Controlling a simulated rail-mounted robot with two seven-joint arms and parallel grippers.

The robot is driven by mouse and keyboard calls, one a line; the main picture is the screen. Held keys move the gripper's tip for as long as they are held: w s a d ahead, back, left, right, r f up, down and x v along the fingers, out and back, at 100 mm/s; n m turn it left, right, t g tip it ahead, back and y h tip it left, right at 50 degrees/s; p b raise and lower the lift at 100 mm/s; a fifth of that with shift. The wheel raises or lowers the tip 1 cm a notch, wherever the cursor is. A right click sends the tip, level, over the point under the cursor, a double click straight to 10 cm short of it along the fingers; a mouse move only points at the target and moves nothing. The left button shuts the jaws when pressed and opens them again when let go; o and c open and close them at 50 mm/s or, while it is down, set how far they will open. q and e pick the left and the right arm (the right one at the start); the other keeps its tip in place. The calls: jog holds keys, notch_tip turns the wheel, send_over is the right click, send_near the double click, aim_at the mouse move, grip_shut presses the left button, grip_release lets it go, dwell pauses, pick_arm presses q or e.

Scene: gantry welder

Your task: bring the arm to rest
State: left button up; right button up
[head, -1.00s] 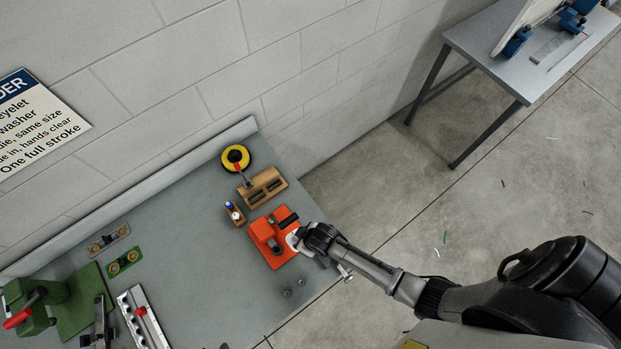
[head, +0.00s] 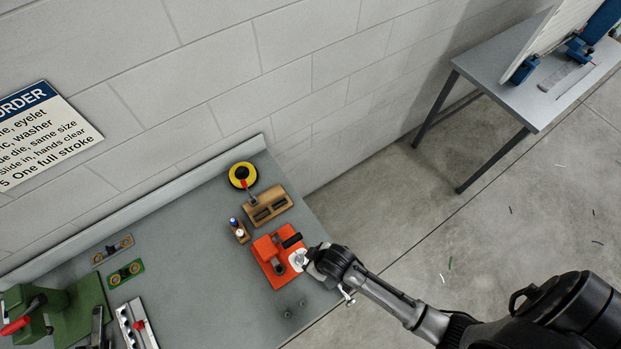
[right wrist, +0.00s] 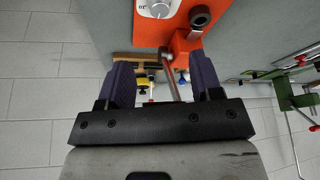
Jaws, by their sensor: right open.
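My right arm comes in from the lower right in the head view. Its gripper (head: 316,263) is at the right side of an orange-red device (head: 268,262) on the grey bench (head: 200,240). In the right wrist view the two dark purple fingers of this gripper (right wrist: 162,80) stand apart. A thin metal rod (right wrist: 169,72) shows in the gap between them; I cannot tell whether it touches a finger. The device (right wrist: 185,42) with its white dial (right wrist: 158,7) is just beyond the fingertips. My left gripper is in neither view.
A wooden block (head: 266,206), a yellow-black disc (head: 242,176) and a small wooden holder (head: 239,232) stand behind the device. A green press (head: 70,310) is at the bench's left. Open floor (head: 480,225) lies right of the bench, with another table (head: 500,92) beyond.

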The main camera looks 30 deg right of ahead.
jog(key=s+d+r+m+h, duration=0.1)
jog(key=d+r, duration=0.1)
jog(key=r, duration=0.5)
jog(key=s+d+r+m, duration=0.1)
jog(key=d+r, duration=0.2)
jog(key=r, duration=0.5)
jog(key=s+d+r, duration=0.2)
jog(key=s+d, duration=0.1)
jog(key=s, duration=0.5)
jog(key=shift+s+d+m+h+p, duration=0.2)
jog(key=shift+s+m+h+p, duration=0.1)
jog(key=shift+s+p, duration=0.05)
